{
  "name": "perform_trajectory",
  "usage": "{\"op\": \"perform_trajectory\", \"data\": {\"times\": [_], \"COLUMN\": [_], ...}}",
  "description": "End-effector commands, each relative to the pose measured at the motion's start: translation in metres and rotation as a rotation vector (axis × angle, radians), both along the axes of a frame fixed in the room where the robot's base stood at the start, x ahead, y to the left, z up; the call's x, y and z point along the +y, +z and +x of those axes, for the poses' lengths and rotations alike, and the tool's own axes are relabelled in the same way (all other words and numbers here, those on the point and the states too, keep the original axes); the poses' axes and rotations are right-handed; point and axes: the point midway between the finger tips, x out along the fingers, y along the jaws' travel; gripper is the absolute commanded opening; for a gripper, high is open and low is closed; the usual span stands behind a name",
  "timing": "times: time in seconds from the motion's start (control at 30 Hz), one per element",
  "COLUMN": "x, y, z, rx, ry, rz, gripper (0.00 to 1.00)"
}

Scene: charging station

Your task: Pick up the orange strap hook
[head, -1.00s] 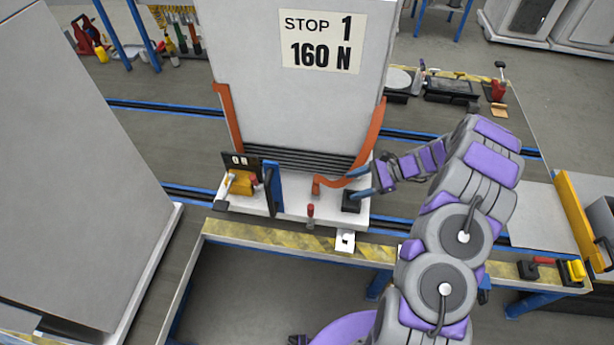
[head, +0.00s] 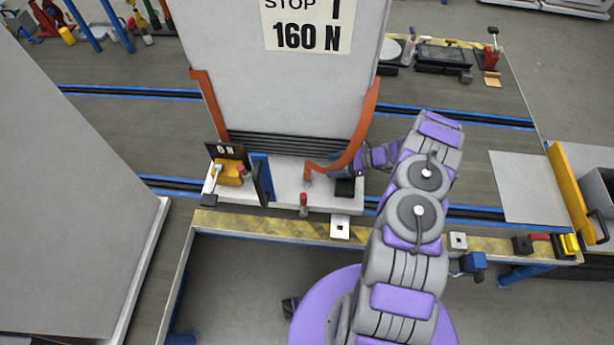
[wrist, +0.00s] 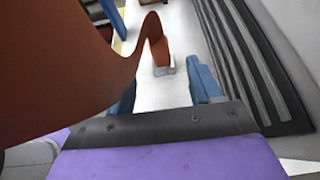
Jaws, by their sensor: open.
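The orange strap hook (head: 359,142) hangs along the right edge of the grey panel in the head view. Its lower end curves left to a short end piece over the white ledge. In the wrist view the strap (wrist: 60,65) fills the upper left, very close, and its end piece (wrist: 161,56) shows beyond and between the fingertips. My gripper (wrist: 163,82) is open, with a blue finger on each side of a gap. I see no grip on the strap. In the head view the strap's lower part and the arm partly hide the fingers.
The white ledge (head: 283,190) carries a red-topped peg (head: 303,202), a blue upright (head: 262,178) and a yellow block (head: 228,172) at left. Dark ribs (head: 290,147) cross the panel's foot. A yellow-and-black striped rail (head: 265,228) runs in front.

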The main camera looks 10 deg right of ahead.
Motion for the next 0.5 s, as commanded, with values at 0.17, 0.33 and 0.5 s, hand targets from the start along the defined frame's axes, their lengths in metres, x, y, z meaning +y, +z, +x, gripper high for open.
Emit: {"op": "perform_trajectory", "data": {"times": [0.17,0.33,0.5], "x": [0.028,0.044,0.052], "y": [-0.017,-0.024,-0.027], "z": [0.009,0.014,0.016], "rx": [0.001,0.001,0.0], "ry": [0.001,0.0,0.0], "rz": [0.002,0.004,0.004], "gripper": [0.64,0.64,0.64]}}
